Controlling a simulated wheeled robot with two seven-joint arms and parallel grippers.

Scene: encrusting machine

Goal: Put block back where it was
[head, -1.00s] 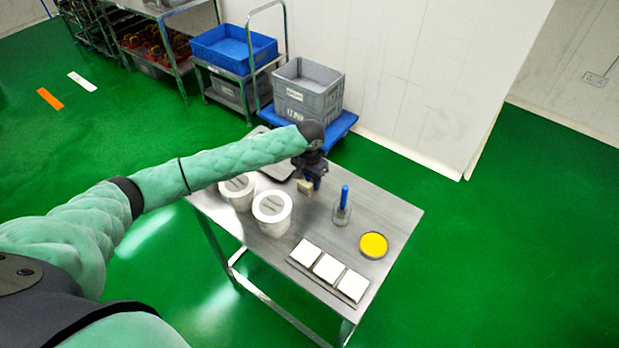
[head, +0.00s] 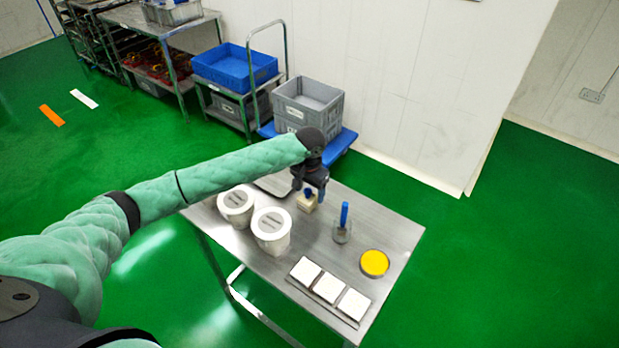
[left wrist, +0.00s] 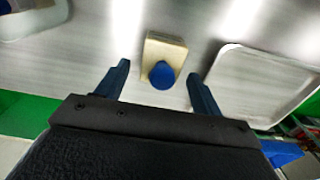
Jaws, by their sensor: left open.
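The block (head: 306,205) is pale wood-coloured with a blue round knob on top. It stands on the metal table (head: 385,216) near its back edge. My left gripper (head: 310,190) is just above and behind it in the head view. In the left wrist view the block (left wrist: 165,49) lies ahead of the open fingers of my left gripper (left wrist: 160,82), and its blue knob (left wrist: 162,75) shows between the fingertips. The fingers are apart from the knob on both sides. My right gripper is not in view.
Two white lidded tubs (head: 271,230) stand left of the block. A blue-handled tool in a glass jar (head: 342,232), a yellow dish (head: 374,263) and white squares on a tray (head: 328,289) are to the right and front. A shallow tray (left wrist: 262,85) lies beside the block.

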